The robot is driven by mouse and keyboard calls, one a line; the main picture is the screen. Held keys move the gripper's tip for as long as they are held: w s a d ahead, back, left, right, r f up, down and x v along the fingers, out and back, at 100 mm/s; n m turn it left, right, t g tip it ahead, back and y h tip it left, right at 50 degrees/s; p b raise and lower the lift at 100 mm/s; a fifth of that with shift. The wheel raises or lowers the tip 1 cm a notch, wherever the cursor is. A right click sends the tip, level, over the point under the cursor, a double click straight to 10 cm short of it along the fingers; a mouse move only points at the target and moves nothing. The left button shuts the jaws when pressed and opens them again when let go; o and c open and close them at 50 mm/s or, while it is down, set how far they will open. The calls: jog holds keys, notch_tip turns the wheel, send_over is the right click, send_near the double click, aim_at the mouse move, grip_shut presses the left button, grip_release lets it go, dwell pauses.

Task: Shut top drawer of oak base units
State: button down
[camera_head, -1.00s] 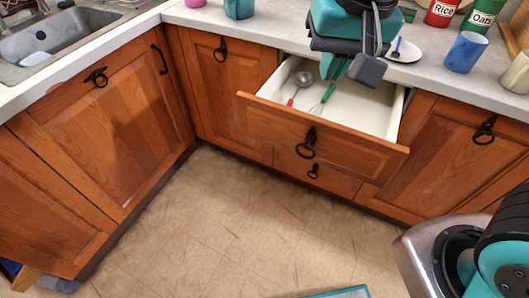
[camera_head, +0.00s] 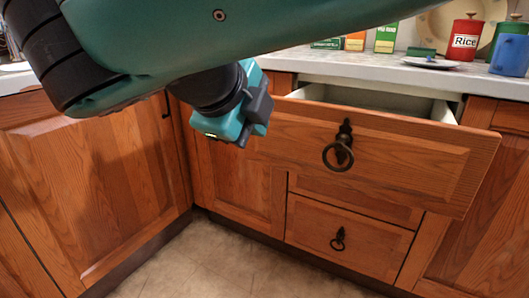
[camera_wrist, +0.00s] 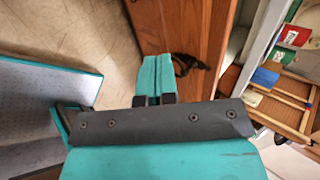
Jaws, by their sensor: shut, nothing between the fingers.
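The top drawer (camera_head: 390,145) of the oak base units stands open. Its wooden front juts out past the cabinet face, and a strip of its pale inside shows behind the front. A dark ring handle (camera_head: 340,147) hangs on the front. My gripper (camera_head: 228,128) is at the left end of the drawer front in the head view, partly covering it. In the wrist view my gripper's teal fingers (camera_wrist: 156,76) are together and empty. They overlap the wooden front (camera_wrist: 175,25) there, near a dark handle (camera_wrist: 188,64). Whether they touch the wood I cannot tell.
A smaller drawer (camera_head: 345,240) below is shut. Cupboard doors (camera_head: 90,180) stand at the left. The floor (camera_head: 230,270) in front looks clear.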

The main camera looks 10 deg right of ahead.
aim_at(290, 142)
jog(key=b+x, duration=0.1)
jog(key=x, duration=0.3)
jog(key=r+b+x, duration=0.1)
jog(key=x, duration=0.3)
jog(key=w+b+x, duration=0.1)
jog(key=b+x, duration=0.1)
jog(key=x, duration=0.2)
jog(key=shift+w+d+r, duration=0.15)
jog(key=shift+d+r, duration=0.15)
jog(key=shift+d, duration=0.15)
jog(key=shift+w+d, duration=0.25)
jog(key=shift+w, duration=0.05)
jog(key=shift+w, duration=0.1)
jog(key=w+d+p, duration=0.1)
jog(key=w+d, duration=0.4)
jog(key=w, duration=0.2)
jog(key=w+d+p, duration=0.2)
jog(key=w+d, duration=0.4)
jog(key=w, duration=0.2)
jog(key=w+d+p, duration=0.2)
jog(key=w+d, duration=0.3)
jog(key=w, duration=0.2)
jog(key=shift+w+d+r, duration=0.15)
jog(key=shift+w+d, duration=0.15)
jog(key=shift+w, duration=0.05)
jog(key=shift+d, duration=0.15)
